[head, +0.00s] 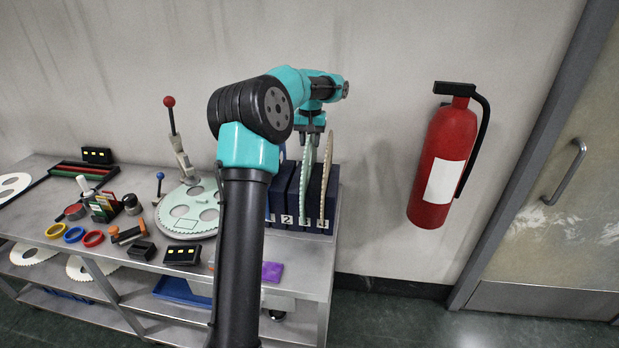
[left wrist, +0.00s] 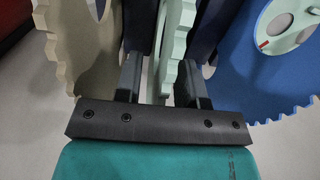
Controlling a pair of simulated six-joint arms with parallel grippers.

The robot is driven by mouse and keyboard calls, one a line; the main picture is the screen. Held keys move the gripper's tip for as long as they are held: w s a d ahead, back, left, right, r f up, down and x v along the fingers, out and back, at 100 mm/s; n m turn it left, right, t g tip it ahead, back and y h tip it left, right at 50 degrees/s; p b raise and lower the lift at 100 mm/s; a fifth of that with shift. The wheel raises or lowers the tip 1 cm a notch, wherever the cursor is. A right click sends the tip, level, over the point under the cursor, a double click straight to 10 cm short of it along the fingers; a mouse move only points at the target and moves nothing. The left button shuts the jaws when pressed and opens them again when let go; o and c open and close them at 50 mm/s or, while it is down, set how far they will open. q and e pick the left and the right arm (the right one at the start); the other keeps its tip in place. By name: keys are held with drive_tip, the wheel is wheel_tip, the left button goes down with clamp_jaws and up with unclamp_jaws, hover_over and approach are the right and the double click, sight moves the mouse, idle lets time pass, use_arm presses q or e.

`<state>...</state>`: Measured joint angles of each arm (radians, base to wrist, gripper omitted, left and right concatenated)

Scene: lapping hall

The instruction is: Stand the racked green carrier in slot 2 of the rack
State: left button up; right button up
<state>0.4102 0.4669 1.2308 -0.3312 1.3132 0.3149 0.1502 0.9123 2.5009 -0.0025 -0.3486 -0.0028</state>
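The pale green toothed carrier (head: 307,178) stands upright in the rack (head: 283,188), between the slot labelled 2 and the beige carrier. My left gripper (head: 312,132) is over its top edge, pointing down. In the left wrist view the two dark fingers (left wrist: 160,82) are apart, one on each side of the green carrier's rim (left wrist: 178,40). They look open around it, though contact on the right side is hard to judge. The slot labelled 2 looks empty in the head view. The lower part of the green carrier is hidden in the rack. My right gripper is out of view.
A beige carrier (head: 326,178) stands close on the right, by label 4. A blue carrier (left wrist: 262,70) stands on the other side. A flat pale green disc (head: 180,224), a red-knobbed lever (head: 170,103) and small tools share the bench. A fire extinguisher (head: 441,165) hangs right.

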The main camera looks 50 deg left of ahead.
use_arm(q)
clamp_jaws()
drive_tip(key=shift+r, duration=0.1)
idle(1.3)
